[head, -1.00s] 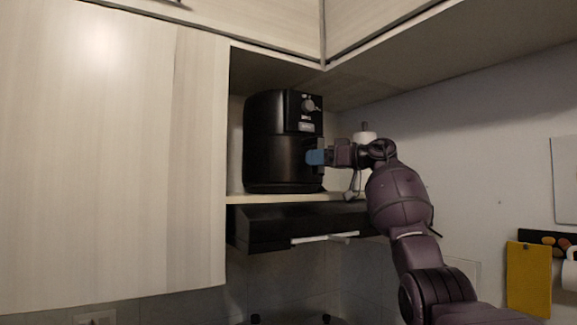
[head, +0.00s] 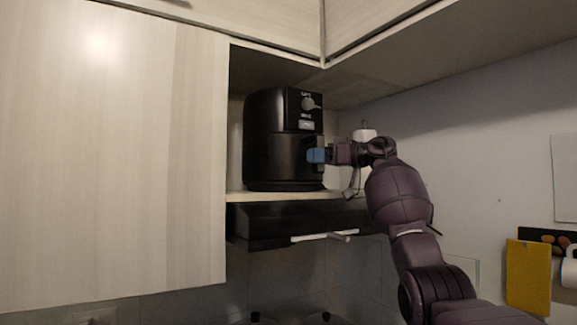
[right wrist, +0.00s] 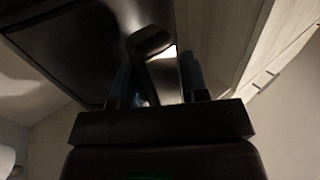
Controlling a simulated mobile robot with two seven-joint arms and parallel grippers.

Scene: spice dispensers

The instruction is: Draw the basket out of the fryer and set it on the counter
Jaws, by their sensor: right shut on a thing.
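The black fryer (head: 275,125) stands on an open shelf between wooden cabinets, with a round knob on its upper front. Its basket (head: 275,162) is the lower part of the body and appears to sit inside it. My right gripper (head: 316,156), with blue fingertips, is at the front of the basket and shut on its handle. In the right wrist view the dark handle (right wrist: 150,45) runs down between the two fingers (right wrist: 155,85). The exact contact is dark and partly hidden. My left gripper is not in view.
The fryer's shelf (head: 240,197) has a pale front edge. A black hood (head: 270,225) with a light bar is below it. A closed cabinet door (head: 110,150) is at the left. A white object (head: 364,135) stands behind my right wrist.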

